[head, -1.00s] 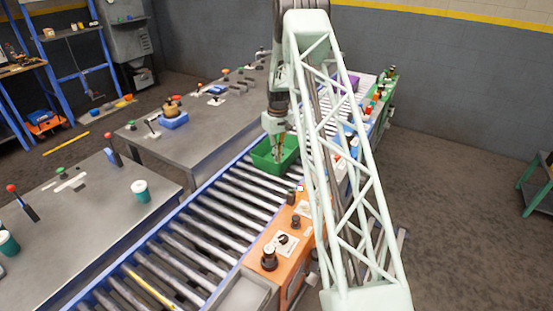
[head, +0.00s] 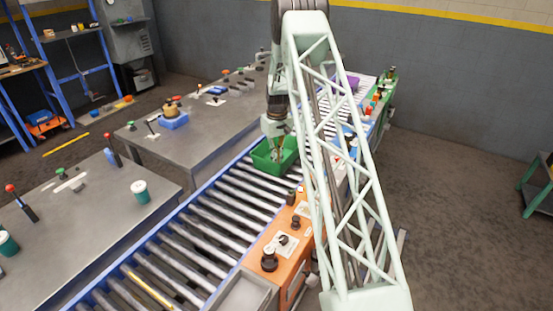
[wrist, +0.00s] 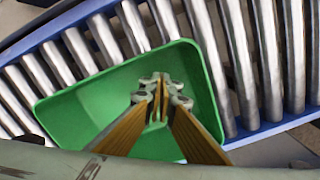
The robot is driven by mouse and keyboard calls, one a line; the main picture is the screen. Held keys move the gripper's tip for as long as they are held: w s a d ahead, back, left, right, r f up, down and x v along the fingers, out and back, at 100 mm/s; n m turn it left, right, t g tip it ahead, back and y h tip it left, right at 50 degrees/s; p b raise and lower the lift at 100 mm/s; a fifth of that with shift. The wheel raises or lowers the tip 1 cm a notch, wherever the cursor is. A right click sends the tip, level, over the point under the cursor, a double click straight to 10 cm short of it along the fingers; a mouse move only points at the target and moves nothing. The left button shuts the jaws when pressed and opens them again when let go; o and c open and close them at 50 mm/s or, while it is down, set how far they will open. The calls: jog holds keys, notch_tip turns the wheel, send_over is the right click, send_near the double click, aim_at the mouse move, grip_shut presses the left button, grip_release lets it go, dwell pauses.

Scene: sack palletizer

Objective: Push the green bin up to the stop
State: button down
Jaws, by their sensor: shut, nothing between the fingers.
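The green bin (head: 263,160) sits on the roller conveyor (head: 215,215), around its middle in the head view. In the wrist view the bin (wrist: 90,103) lies at an angle across the rollers. My gripper (head: 278,155) points down over the bin, its fingers reaching into the bin's open top. In the wrist view my gripper (wrist: 160,90) is shut with nothing between its fingers; I cannot tell whether it touches a bin wall. A yellow bar (head: 150,288) lies across the near end of the conveyor; I cannot tell whether it is the stop.
An orange control panel (head: 285,255) with black knobs borders the conveyor's right side. Grey tables (head: 95,225) with levers and a teal-and-white cup (head: 140,191) stand on the left. A purple object (head: 352,81) is at the far end. The rollers between bin and yellow bar are clear.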

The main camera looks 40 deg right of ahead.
jog(key=shift+s+a+b, duration=0.25)
jog(key=shift+s+a, duration=0.35)
jog(key=shift+a, duration=1.15)
jog(key=shift+s+a+b, duration=0.25)
jog(key=shift+s+a, duration=0.4)
jog(key=shift+a, duration=1.15)
jog(key=shift+s+a+b, duration=0.25)
jog(key=shift+s+a, duration=0.35)
jog(key=shift+a, duration=1.15)
jog(key=shift+a, duration=0.15)
jog(key=shift+s+a+b, duration=0.3)
jog(key=shift+s+a, duration=0.35)
jog(key=shift+a, duration=1.2)
jog(key=shift+s+a+b, duration=0.35)
jog(key=shift+s+a, duration=0.35)
jog(key=shift+a, duration=1.15)
jog(key=shift+s+a+b, duration=0.3)
jog(key=shift+s+a, duration=0.35)
jog(key=shift+a, duration=1.2)
jog(key=shift+a, duration=0.15)
